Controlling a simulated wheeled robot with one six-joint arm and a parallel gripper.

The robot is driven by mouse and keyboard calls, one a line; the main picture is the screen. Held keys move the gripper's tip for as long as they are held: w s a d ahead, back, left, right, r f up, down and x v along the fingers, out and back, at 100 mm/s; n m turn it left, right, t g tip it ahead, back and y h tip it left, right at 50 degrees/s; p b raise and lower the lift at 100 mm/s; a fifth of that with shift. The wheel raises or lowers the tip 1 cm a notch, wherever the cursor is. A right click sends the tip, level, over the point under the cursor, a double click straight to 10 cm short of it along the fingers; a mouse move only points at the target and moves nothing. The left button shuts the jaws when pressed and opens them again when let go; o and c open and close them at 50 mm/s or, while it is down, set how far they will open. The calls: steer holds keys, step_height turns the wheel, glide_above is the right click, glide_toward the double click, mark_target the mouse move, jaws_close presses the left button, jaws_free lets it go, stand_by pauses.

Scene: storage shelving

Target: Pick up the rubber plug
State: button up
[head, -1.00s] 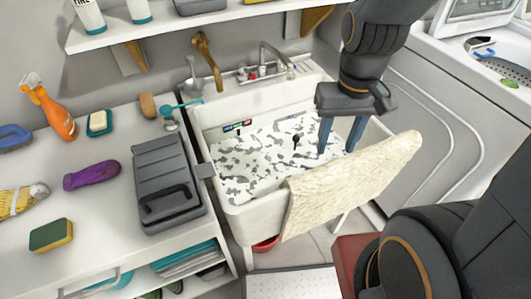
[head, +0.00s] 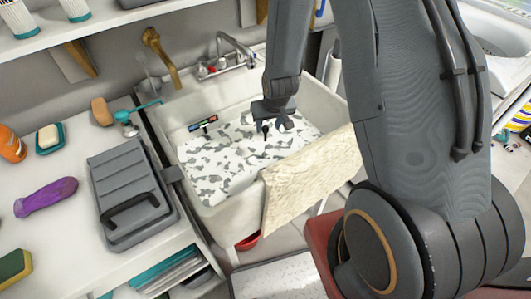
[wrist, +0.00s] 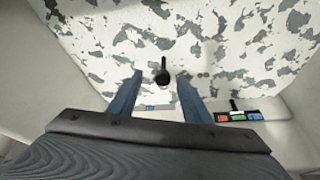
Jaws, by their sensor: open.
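The rubber plug (wrist: 162,73) is a small dark piece with a slim stem, inside the sink basin (wrist: 85,25) in the wrist view. It also shows as a dark spot in the head view (head: 265,132). My gripper (wrist: 160,88) is open and empty, with its two blue fingers spread to the left and right of the plug in the wrist picture. I cannot tell how far the fingertips are above it. In the head view my gripper (head: 274,110) is low inside the basin and its fingers are hard to make out.
A cream towel (head: 308,180) hangs over the sink's front edge. The faucet (head: 235,50) and a brass pipe (head: 160,55) stand behind. A small strip with coloured blocks (head: 203,123) lies at the basin's left. A grey case (head: 125,180) is on the left counter.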

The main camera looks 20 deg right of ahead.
mark_target(264, 134)
steer(key=shift+x, duration=1.2)
steer(key=shift+a+p+x, duration=0.15)
steer(key=shift+p+x, duration=0.05)
steer(key=shift+x, duration=1.5)
steer(key=shift+a+p+x, duration=0.15)
steer(key=shift+p+x, duration=0.05)
steer(key=shift+x, duration=1.55)
steer(key=shift+c, duration=0.4)
steer(key=shift+w, duration=0.1)
jaws_close()
